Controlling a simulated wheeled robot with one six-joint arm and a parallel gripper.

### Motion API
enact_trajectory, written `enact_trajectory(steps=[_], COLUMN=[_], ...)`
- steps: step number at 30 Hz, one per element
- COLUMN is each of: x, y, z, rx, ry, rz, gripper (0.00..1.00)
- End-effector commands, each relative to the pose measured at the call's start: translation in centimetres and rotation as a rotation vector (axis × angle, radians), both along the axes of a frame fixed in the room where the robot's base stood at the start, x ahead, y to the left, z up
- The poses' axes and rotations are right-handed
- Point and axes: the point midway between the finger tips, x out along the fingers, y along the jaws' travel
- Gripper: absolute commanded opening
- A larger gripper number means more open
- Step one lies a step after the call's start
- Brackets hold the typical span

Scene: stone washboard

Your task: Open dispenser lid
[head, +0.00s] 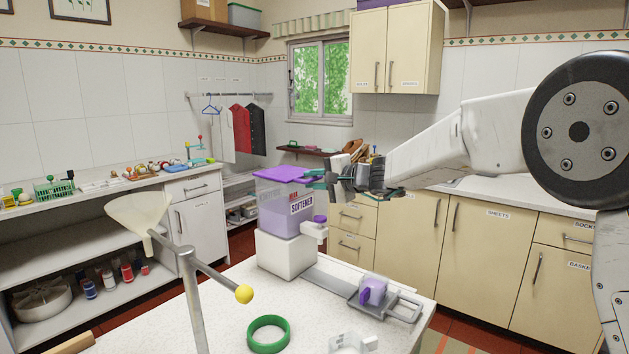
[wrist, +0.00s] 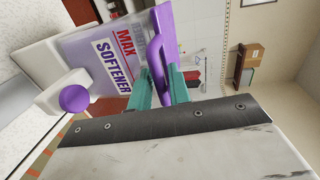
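The dispenser (head: 284,207) is a clear box of purple softener on a white block, with a "MAX SOFTENER" label. It also shows turned sideways in the wrist view (wrist: 85,50). Its purple lid (head: 284,174) lies flat across the top, closed. My gripper (head: 322,179) is at the lid's right edge. Its teal fingers (wrist: 162,80) lie on both sides of the handle with little gap and appear shut on it. The exact contact is partly hidden.
A purple knob (head: 320,219) juts from the dispenser's front. On the white table are a green ring (head: 268,335), a metal tray with a purple piece (head: 373,291), and a stand with a yellow ball (head: 244,294) and a funnel (head: 140,210). Cabinets (head: 490,240) stand behind.

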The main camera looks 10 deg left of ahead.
Motion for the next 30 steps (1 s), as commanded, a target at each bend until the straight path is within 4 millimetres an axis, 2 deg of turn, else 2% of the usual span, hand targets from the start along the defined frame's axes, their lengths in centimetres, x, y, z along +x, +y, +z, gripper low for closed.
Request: enact_trajectory(steps=[2,14,30], x=[0.0,0.0,0.4], y=[0.0,0.0,0.7], z=[0.0,0.6,5.2], rx=[0.000,-0.027,-0.244], ry=[0.000,0.011,0.120], rz=[0.000,0.000,-0.001], gripper=[0.00,0.00,0.00])
